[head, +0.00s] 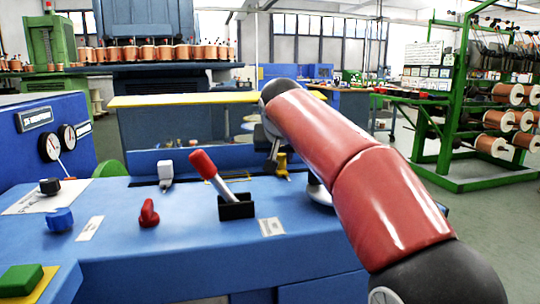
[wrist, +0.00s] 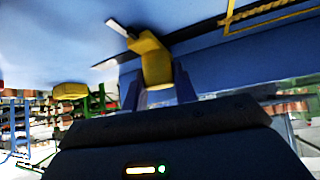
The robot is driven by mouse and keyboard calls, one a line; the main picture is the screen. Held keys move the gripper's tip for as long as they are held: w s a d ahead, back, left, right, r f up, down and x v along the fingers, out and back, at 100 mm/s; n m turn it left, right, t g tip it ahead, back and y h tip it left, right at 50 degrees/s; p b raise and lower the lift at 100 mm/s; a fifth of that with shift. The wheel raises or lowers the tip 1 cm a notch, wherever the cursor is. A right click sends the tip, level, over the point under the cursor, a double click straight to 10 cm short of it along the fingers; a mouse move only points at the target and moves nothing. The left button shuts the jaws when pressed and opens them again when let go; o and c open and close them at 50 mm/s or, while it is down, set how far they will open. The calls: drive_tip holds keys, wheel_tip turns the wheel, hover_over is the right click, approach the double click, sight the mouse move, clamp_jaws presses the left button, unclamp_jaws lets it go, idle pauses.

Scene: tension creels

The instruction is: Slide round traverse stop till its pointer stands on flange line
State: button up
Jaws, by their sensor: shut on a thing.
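A yellow traverse stop (head: 281,162) stands at the back of the blue console, right of the red-handled lever. In the wrist view the yellow stop (wrist: 152,58) sits between the fingers of my gripper (wrist: 162,88), which is shut on it. A pale pointer (wrist: 117,26) juts from its far end toward the blue surface. A second, white stop (head: 166,172) stands further left along the same dark slot.
The red-handled lever (head: 212,174) rises from a black base left of my arm. A red knob (head: 149,212), a blue knob (head: 59,219) and a green button (head: 20,279) lie further left on the console (head: 190,262). A green creel rack (head: 452,110) stands at right.

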drive_tip(key=shift+w+d, duration=0.15)
drive_tip(key=shift+d, duration=0.4)
drive_tip(key=shift+a, duration=0.15)
drive_tip(key=o, duration=1)
drive_tip(key=shift+r, duration=0.1)
drive_tip(key=v, duration=0.7)
drive_tip(key=shift+s+r, duration=0.25)
drive_tip(key=shift+s, duration=0.15)
